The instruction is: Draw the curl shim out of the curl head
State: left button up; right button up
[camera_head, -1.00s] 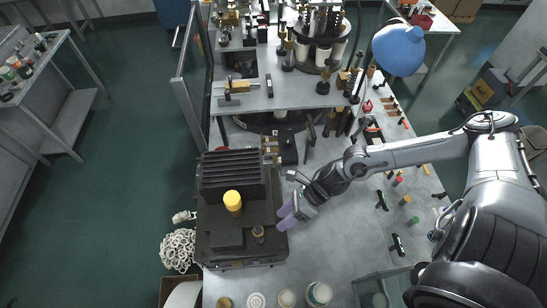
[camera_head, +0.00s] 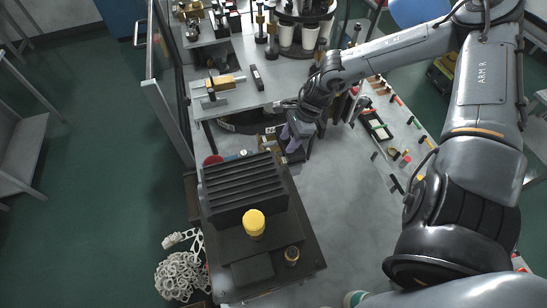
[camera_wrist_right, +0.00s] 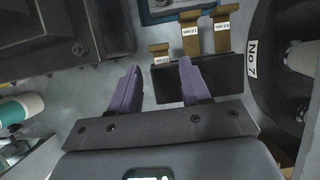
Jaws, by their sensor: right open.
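Several brass strips with white labels (camera_wrist_right: 190,37) stick out at the top of the right wrist view, by a black block (camera_wrist_right: 222,78). I cannot tell which strip is the curl shim, or which part is the curl head. My right gripper (camera_wrist_right: 160,82) is open, its purple fingers apart with nothing between them. Its right finger overlaps the black block in the picture, just below the strips; contact cannot be told. In the head view the right gripper (camera_head: 292,136) is behind the dark ribbed machine (camera_head: 245,185), over the bench. My left gripper is not in view.
A yellow knob (camera_head: 254,223) stands on the ribbed machine. A dark curved part marked No 7 (camera_wrist_right: 252,60) is close on the right in the wrist view. A raised shelf (camera_head: 235,103) is behind the gripper. The bench front right (camera_head: 345,220) is clear.

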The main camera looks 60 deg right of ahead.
aim_at(279, 158)
jog(key=b+x, duration=0.1)
jog(key=x, duration=0.6)
jog(key=shift+s, duration=0.15)
jog(key=shift+b+x, duration=0.3)
jog(key=shift+x, duration=1.15)
grip_shut()
